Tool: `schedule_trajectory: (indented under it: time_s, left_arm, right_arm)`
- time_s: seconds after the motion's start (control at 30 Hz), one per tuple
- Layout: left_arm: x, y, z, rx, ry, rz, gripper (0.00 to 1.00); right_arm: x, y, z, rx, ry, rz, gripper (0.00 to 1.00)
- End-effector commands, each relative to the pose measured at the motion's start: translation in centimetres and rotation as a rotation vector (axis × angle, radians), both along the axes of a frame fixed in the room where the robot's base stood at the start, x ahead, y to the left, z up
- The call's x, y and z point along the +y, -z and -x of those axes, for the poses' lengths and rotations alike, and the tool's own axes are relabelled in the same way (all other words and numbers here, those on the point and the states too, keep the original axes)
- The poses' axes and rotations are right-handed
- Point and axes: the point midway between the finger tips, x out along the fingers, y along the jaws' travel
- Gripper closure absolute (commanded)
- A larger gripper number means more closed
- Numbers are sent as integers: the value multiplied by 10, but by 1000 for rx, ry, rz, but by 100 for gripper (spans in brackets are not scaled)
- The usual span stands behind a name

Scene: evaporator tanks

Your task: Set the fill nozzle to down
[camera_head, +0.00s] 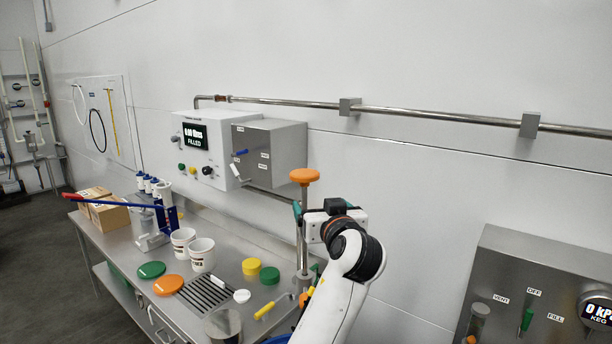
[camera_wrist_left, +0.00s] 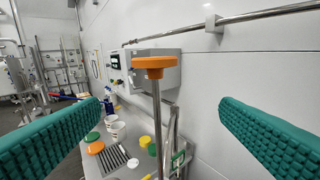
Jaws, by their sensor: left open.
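A tall thin metal post with an orange round knob (camera_head: 304,176) on top stands at the back right of the steel bench. It looks like the fill nozzle's handle, but I cannot tell for sure. In the left wrist view the orange knob (camera_wrist_left: 154,66) is upright, ahead of the gap between the fingers. My left gripper (camera_head: 318,210) is beside the post, below the knob in the head view. Its teal fingers (camera_wrist_left: 162,108) are wide apart with nothing between them. The post's lower end is partly hidden by clutter and my arm. My right gripper is not in view.
A control box (camera_head: 200,142) with a display reading FILLED hangs on the wall, beside a grey box (camera_head: 268,152) with levers. White tubs (camera_head: 201,254), coloured lids (camera_head: 168,285), a drip grate (camera_head: 206,292) and a red-handled press (camera_head: 160,222) crowd the bench. A wall pipe (camera_head: 400,111) runs above.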

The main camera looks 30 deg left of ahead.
Motion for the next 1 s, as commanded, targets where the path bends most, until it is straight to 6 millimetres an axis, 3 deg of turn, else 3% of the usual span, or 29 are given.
schedule_trajectory:
  time_s: [0.07, 0.2, 0.7, 1.0]
  left_arm:
    - [2, -22, -2, -45, -22, -8, 14]
    - [7, -34, -6, -68, -37, -16, 14]
    - [74, -36, -64, -64, -36, -16, 14]
    - [93, -32, -82, -65, -34, -15, 14]
  right_arm:
    - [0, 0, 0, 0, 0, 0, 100]
    - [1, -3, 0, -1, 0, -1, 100]
    - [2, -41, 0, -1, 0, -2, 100]
    - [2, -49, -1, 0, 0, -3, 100]
